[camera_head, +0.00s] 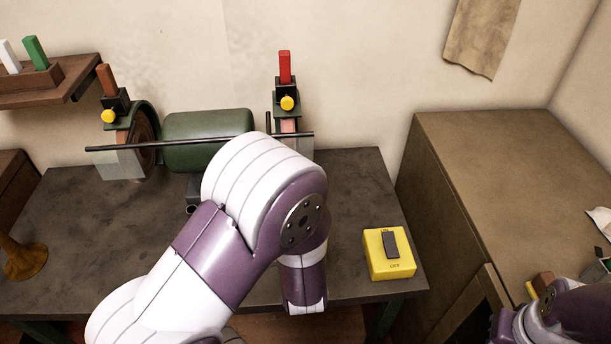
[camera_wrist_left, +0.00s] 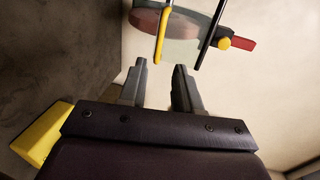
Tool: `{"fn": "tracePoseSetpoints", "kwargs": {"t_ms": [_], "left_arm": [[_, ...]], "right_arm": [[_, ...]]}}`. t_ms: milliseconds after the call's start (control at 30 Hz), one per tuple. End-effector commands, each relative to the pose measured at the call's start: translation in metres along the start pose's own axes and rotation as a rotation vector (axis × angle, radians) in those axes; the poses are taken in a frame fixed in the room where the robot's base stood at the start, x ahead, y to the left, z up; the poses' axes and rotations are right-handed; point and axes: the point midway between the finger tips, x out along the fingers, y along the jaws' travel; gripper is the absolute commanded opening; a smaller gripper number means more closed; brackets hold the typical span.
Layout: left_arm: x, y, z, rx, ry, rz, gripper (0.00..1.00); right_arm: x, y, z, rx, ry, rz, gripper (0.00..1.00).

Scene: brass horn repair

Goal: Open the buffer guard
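The buffer has a green motor (camera_head: 207,138) between two wheels, with a thin black bar across its front. The left wheel has a green hood (camera_head: 147,112) and a clear shield (camera_head: 121,165). The right wheel (camera_head: 289,126) is largely hidden behind my left arm. In the left wrist view, a clear shield (camera_wrist_left: 185,48) covers a pinkish wheel (camera_wrist_left: 150,20), with a yellow rod (camera_wrist_left: 163,35) and a black rod (camera_wrist_left: 211,35) in front. My left gripper (camera_wrist_left: 161,82) is open and empty, its fingertips just short of the rods. My arm hides it in the head view.
A yellow switch box (camera_head: 388,253) marked OFF sits at the bench's right front. A brass bell-shaped piece (camera_head: 24,258) stands at left. A wall shelf (camera_head: 70,88) holds coloured bars. A brown cabinet (camera_head: 500,170) stands right. My right arm shows at lower right, without a clear gripper.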

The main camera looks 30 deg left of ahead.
Motion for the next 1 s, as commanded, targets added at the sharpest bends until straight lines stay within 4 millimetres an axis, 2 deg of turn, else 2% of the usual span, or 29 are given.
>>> {"fn": "tracePoseSetpoints", "kwargs": {"t_ms": [300,500,700,933,1000], "left_arm": [[0.077,-0.001,0.002,-0.002,-0.004,0.004,0.33],[0.109,0.000,0.001,-0.003,0.000,0.003,0.33],[0.119,0.001,0.000,-0.003,0.001,0.003,0.33],[0.119,0.001,0.000,-0.003,0.001,0.003,0.33],[0.119,0.001,0.000,-0.003,0.001,0.003,0.10]], "right_arm": [[-0.011,0.000,-0.001,0.000,0.000,0.000,0.00],[-0.015,0.000,-0.002,0.000,0.000,0.000,0.00],[-0.016,0.000,-0.002,0.000,0.000,0.000,0.00],[-0.015,0.000,-0.002,0.000,0.000,0.000,0.00],[-0.015,0.000,-0.002,0.000,0.000,0.000,0.00]]}}
